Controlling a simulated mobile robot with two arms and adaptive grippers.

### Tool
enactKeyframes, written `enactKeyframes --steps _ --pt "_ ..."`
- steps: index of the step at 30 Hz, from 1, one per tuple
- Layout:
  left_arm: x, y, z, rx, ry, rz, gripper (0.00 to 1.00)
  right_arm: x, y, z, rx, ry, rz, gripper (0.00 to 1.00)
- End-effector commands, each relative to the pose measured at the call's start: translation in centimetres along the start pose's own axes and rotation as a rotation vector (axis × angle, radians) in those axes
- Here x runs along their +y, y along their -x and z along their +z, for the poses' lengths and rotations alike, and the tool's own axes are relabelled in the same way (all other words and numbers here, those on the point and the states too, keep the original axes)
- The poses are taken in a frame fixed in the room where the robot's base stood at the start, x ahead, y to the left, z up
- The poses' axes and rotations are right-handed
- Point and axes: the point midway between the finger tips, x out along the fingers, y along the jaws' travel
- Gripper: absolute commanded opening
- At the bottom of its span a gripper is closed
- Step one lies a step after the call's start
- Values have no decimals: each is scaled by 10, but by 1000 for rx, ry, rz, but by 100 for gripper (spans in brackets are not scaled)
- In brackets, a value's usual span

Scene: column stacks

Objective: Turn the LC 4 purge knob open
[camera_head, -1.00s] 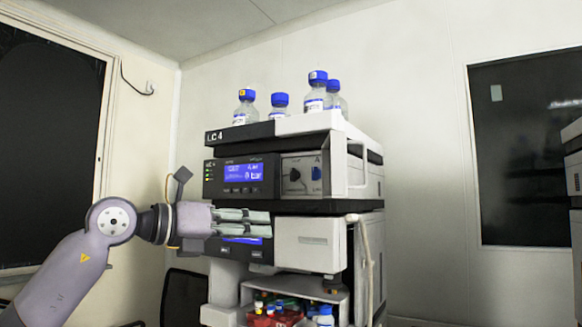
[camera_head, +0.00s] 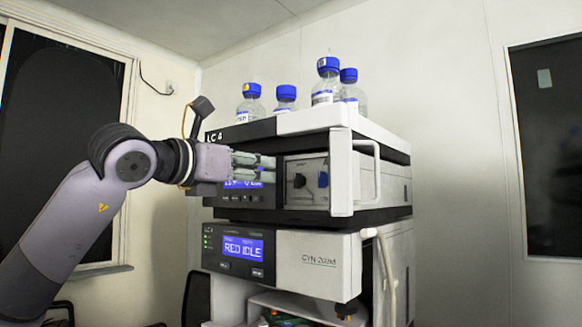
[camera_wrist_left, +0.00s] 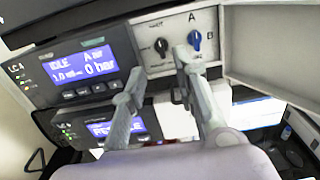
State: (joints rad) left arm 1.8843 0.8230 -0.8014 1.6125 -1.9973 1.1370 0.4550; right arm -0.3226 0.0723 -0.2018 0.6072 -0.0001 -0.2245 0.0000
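The LC 4 stack (camera_head: 214,137) stands ahead with a panel (camera_head: 307,196) on its upper module. A black knob (camera_head: 299,181) and a blue knob (camera_head: 323,180) sit side by side there. In the left wrist view the black knob (camera_wrist_left: 161,46) is left of the blue knob (camera_wrist_left: 196,40), with a letter A above; I cannot read which is marked purge. My left gripper (camera_head: 270,168) is left of the knobs, in front of the module's display. In the left wrist view its fingers (camera_wrist_left: 159,66) are spread and empty, short of the panel. My right gripper is not in view.
Several blue-capped bottles (camera_head: 328,80) stand on top of the stack. An open white door (camera_head: 341,172) with a handle juts out just right of the knobs. Below is a second module (camera_head: 303,263) with a display reading IDLE. A dark window (camera_head: 552,150) is at right.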

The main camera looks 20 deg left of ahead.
Motion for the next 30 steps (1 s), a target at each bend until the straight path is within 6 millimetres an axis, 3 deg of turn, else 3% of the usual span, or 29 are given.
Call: enactKeyframes --steps 9,15,28,30 --pt "0 -69 4 2 2 0 28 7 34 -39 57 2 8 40" --pt "0 -97 2 2 1 0 28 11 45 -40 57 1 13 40" --pt "1 -106 0 -1 0 0 28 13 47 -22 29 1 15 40" --pt "1 -106 0 -1 0 0 23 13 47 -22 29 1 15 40"
